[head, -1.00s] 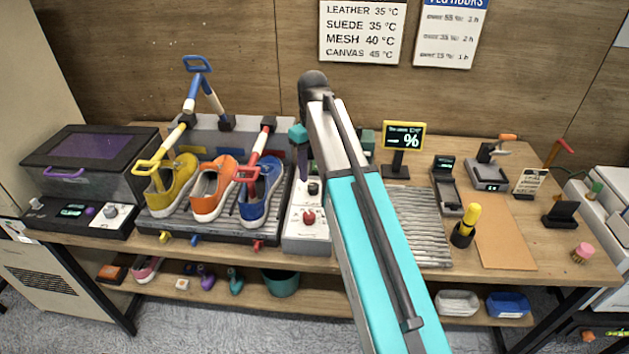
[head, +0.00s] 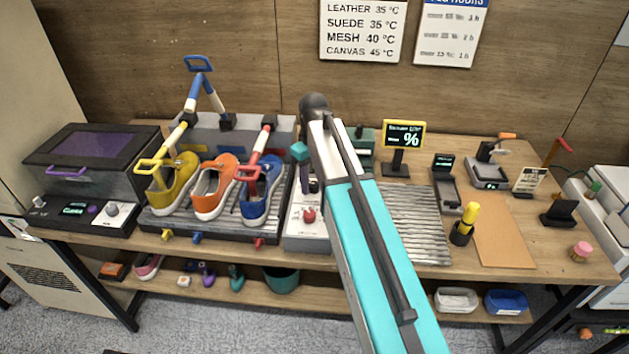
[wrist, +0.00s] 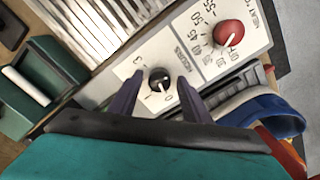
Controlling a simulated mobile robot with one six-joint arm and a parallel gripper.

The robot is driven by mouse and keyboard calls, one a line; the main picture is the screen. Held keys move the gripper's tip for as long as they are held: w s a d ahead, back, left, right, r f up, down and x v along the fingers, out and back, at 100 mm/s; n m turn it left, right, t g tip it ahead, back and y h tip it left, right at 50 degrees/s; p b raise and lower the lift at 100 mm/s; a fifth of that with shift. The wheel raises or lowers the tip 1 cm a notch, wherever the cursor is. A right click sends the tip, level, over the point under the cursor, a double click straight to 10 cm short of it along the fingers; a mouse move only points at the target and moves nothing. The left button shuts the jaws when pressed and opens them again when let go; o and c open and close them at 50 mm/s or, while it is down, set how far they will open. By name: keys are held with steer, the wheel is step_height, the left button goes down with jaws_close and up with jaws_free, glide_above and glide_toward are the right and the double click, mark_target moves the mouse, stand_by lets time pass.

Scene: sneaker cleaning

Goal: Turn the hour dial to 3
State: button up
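The black hour dial (wrist: 160,84) sits on a white control panel (wrist: 196,58) beside the word HOURS, in the wrist view. A 3 is printed on one side of it and other marks near its lower edge; its exact setting is hard to read. My gripper (wrist: 160,80) is open, with one dark finger on each side of the dial and gaps to it. In the head view my gripper (head: 306,184) is over the panel (head: 300,234), and the dial is mostly hidden behind it.
A red knob (wrist: 229,34) with temperature marks is on the same panel, and shows in the head view (head: 309,214). A blue sneaker (head: 259,196) stands close left of the panel. A ridged grey mat (head: 420,225) lies to its right.

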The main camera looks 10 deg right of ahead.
steer(key=c, duration=0.9)
